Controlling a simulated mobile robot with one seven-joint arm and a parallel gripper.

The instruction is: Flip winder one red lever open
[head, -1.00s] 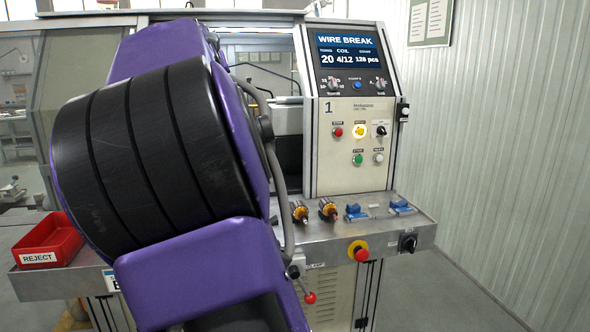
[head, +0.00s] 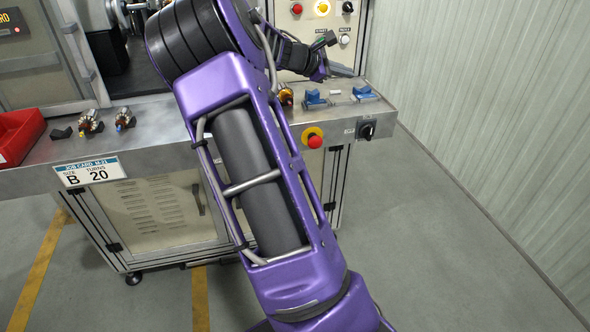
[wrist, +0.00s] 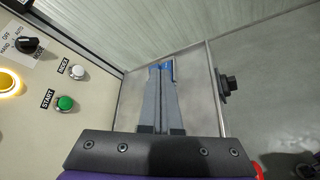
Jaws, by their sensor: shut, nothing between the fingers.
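The front panel of winder one (head: 308,20) stands behind the metal bench, with its buttons also at the left in the wrist view (wrist: 30,75). I do not see the red lever in either current view; my arm covers part of the bench front in the head view. My gripper (head: 343,70) is in front of the panel, above the right part of the bench. In the wrist view its grey fingers (wrist: 160,75) are together and empty, pointing along the bench toward the ribbed wall.
Two blue holders (head: 315,98) (head: 363,92) and an armature (head: 286,96) sit on the bench. A red stop button (head: 314,141) and a black rotary switch (head: 366,129) project from its front. A red bin (head: 20,133) is at the left. The floor at right is clear.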

